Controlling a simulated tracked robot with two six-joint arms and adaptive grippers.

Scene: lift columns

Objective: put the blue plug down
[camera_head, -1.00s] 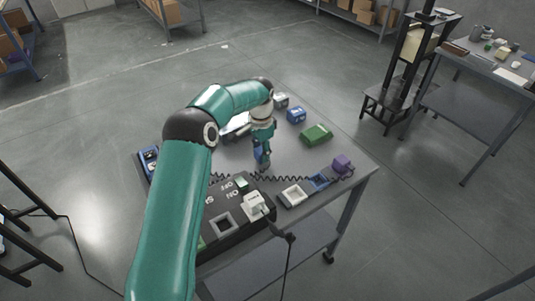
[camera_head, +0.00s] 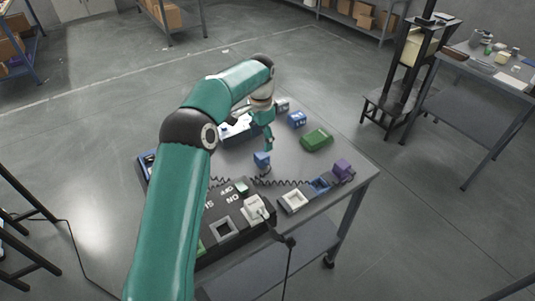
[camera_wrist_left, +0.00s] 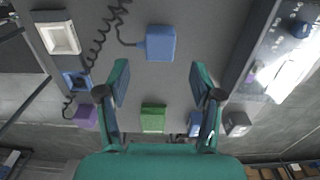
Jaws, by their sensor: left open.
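The blue plug (camera_head: 262,159) stands on the grey table (camera_head: 300,165), with its dark coiled cord running from it. In the left wrist view the blue plug (camera_wrist_left: 160,43) is ahead of the fingertips, centred between them and clear of both. My left gripper (camera_head: 268,143) is open and empty, just above and behind the plug in the head view. Its two fingers are spread wide in the left wrist view (camera_wrist_left: 160,80). My right gripper is not in view.
A black socket panel (camera_head: 236,241) with a white plug (camera_head: 255,208) is at the front. A white socket (camera_head: 294,200), a blue socket (camera_head: 319,185) and a purple block (camera_head: 343,169) are near the right edge. A green block (camera_head: 316,139) and a blue block (camera_head: 296,119) stand farther back.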

